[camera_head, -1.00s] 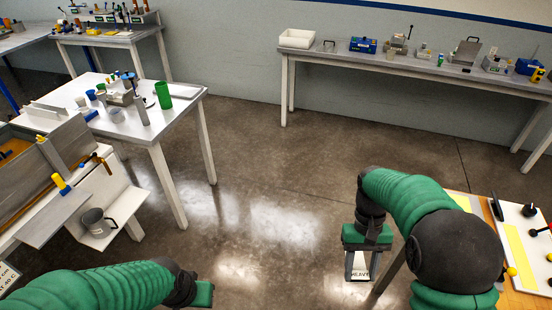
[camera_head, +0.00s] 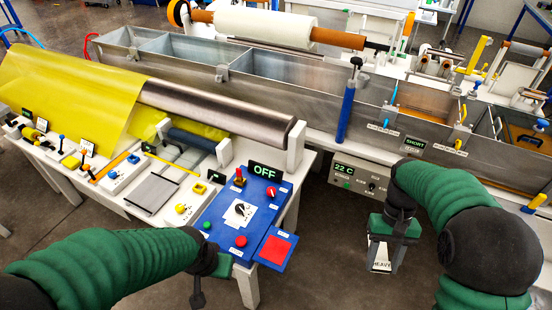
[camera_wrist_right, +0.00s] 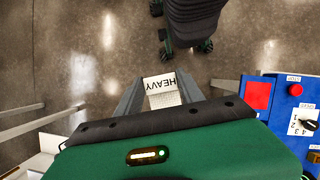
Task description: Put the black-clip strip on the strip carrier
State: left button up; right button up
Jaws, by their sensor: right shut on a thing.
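My right gripper (camera_head: 384,262) hangs over the floor at the lower right, shut on a white piece labelled HEAVY (camera_head: 381,266). In the right wrist view the labelled piece (camera_wrist_right: 161,90) sits between the two grey fingers of the right gripper (camera_wrist_right: 159,98). I see no black clip on it, and I cannot tell its full shape. My left gripper (camera_head: 222,266) is at the lower centre, beside the blue control box, seen from behind; its jaws are not clear. I cannot pick out a black-clip strip or the strip carrier for certain.
A long metal bath (camera_head: 250,70) runs across the back. In front of it are a steel roller (camera_head: 215,110) with yellow film (camera_head: 70,85) and a blue control box (camera_head: 235,215) marked OFF. A grey 22 C unit (camera_head: 358,180) is near my right arm.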

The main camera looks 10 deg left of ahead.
aim_at(153, 191)
jog(key=j+u, duration=0.15)
jog(key=u, duration=0.35)
jog(key=i+j+u, duration=0.1)
jog(key=u, duration=0.4)
jog(key=i+u, duration=0.15)
jog(key=u, duration=0.3)
jog(key=i+u, duration=0.15)
jog(key=u, duration=0.35)
jog(key=i+j+u, duration=0.1)
jog(key=i, duration=0.3)
jog(key=i+j+u, duration=0.1)
jog(key=i, duration=0.3)
